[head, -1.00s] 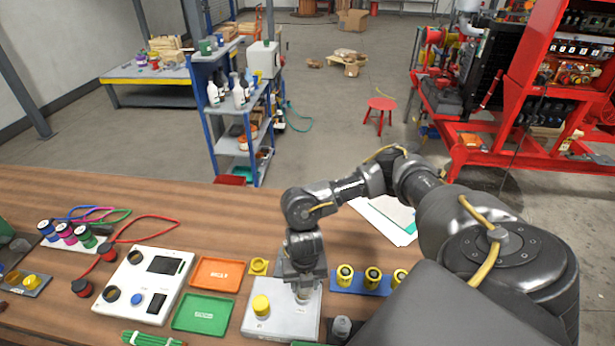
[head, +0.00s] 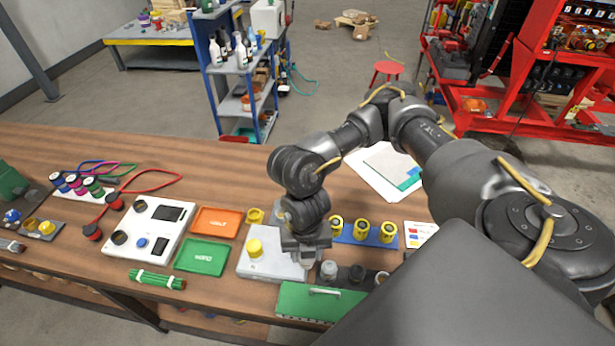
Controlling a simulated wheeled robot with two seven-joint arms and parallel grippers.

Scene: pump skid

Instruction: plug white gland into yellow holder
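A light grey block (head: 262,266) lies on the bench with a yellow round holder (head: 254,248) standing on its left part. My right gripper (head: 306,256) points down over the block's right edge, to the right of the yellow holder. Its fingers are small and dark here, and I cannot tell whether they are open or hold anything. A whitish-grey cylinder (head: 329,268), possibly the white gland, stands just right of the gripper, beside a dark one (head: 357,273). A yellow square part with a round opening (head: 255,216) lies behind the block. My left gripper is out of view.
A blue rack (head: 350,236) with yellow-topped cylinders stands right of the gripper. A green case (head: 315,304) lies in front. Orange (head: 216,222) and green (head: 203,255) trays and a white panel (head: 150,228) lie left.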

